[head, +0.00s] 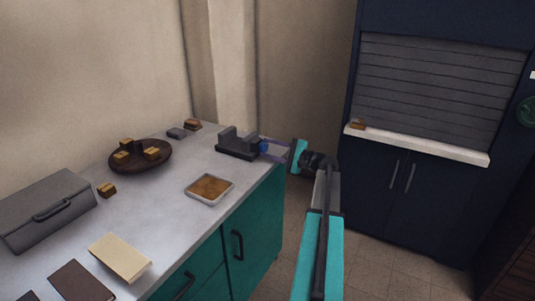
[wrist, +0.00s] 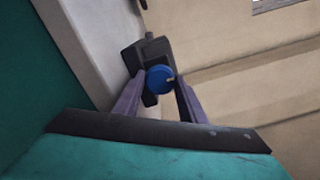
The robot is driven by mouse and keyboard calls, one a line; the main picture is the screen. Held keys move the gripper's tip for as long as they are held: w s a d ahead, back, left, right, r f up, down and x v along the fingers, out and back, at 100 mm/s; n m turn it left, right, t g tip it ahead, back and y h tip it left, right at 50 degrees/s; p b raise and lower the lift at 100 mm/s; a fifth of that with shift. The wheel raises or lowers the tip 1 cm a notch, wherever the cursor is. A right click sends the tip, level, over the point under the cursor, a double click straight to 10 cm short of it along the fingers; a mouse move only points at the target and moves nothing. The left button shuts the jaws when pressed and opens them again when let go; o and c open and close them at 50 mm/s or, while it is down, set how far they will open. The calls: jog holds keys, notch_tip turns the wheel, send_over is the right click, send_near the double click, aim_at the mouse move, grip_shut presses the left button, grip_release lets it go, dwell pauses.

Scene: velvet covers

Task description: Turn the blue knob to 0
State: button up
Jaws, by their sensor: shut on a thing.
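The blue knob (wrist: 158,80) sits on the end face of a dark grey device (wrist: 128,56) and carries a small light pointer mark at its right edge in the wrist view. No numbers can be read around it. In the head view the device (head: 238,146) stands at the far right end of the counter, and the knob (head: 264,146) shows as a small blue spot facing my arm. My gripper (wrist: 156,90) has its two purple fingers on either side of the knob, shut on it. In the head view my gripper (head: 268,148) reaches the knob from the right.
The pale counter (head: 165,225) holds a tray with a brown surface (head: 210,188), a round brown dish (head: 140,158) with small blocks, a grey lidded box (head: 45,208) and a cream slab (head: 120,257). A dark blue cabinet with a shutter (head: 440,90) stands right. Open floor lies between.

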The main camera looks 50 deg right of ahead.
jog(key=shift+a+f, duration=0.1)
jog(key=shift+f, duration=0.1)
jog(key=o, duration=1.1)
jog(key=shift+r, duration=0.1)
jog(key=shift+c, duration=0.2)
jog(key=shift+s, duration=0.1)
jog(key=v, duration=1.3)
jog(key=shift+s, duration=0.4)
jog(key=shift+r, duration=0.1)
